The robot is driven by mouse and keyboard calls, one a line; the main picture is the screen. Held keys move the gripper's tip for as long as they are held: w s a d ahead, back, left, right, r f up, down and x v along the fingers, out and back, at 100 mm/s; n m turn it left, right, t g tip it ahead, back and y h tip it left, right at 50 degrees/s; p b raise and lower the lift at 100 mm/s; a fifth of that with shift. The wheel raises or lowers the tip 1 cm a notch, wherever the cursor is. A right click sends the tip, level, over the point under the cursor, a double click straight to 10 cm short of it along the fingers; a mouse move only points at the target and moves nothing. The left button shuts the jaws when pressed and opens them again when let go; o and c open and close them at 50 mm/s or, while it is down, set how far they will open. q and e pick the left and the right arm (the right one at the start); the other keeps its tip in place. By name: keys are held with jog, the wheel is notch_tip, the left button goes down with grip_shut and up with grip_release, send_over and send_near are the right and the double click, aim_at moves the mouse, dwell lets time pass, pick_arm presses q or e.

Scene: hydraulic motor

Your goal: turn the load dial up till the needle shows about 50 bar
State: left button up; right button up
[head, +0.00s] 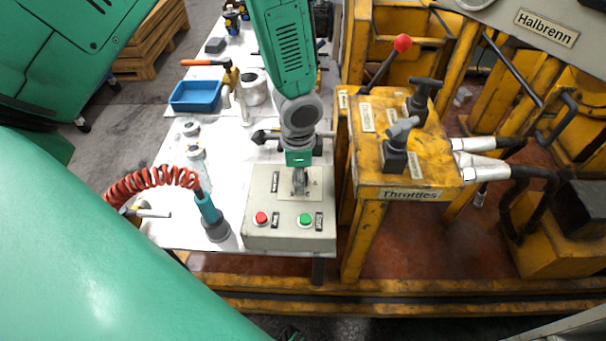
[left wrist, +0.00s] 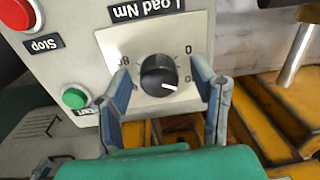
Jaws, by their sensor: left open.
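The black load dial (left wrist: 158,73) sits on a pale plate (left wrist: 108,38) marked "Load Nm", upside down in the left wrist view. Its white mark points to the lower right in that view. My left gripper (left wrist: 165,82) is open, with one finger on each side of the dial; I cannot tell whether they touch it. No needle or bar reading can be read.
The box carries a red stop button (head: 261,218) and a green button (head: 305,220). A yellow throttle stand (head: 398,178) with levers is close on the right. The white bench (head: 228,150) holds a blue tray (head: 195,96) and a teal tool (head: 209,212) with a red coiled hose.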

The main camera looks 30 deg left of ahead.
pick_arm(q)
jog(key=shift+a+f, duration=0.15)
jog(key=shift+a, duration=0.55)
jog(key=c, duration=0.4)
jog(key=shift+d, duration=0.35)
jog(key=c, duration=0.7)
jog(key=shift+d+r, duration=0.25)
jog(key=shift+d, duration=0.25)
jog(key=shift+w+d, duration=0.15)
jog(key=shift+d, duration=0.3)
jog(key=shift+c, duration=0.2)
jog(key=shift+a, duration=0.2)
jog(key=shift+a+r+m+p, duration=0.1)
jog(key=shift+a+m+p, duration=0.1)
jog(key=shift+m+p, duration=0.1)
jog(key=shift+s+a+m+p, duration=0.1)
jog(key=shift+s+m+p, duration=0.1)
jog(key=shift+m+p, duration=0.6)
jog(key=shift+p, duration=0.1)
jog(key=shift+m, duration=0.4)
pick_arm(e)
notch_tip(320, 180, up, 3)
jog(key=shift+f, duration=0.15)
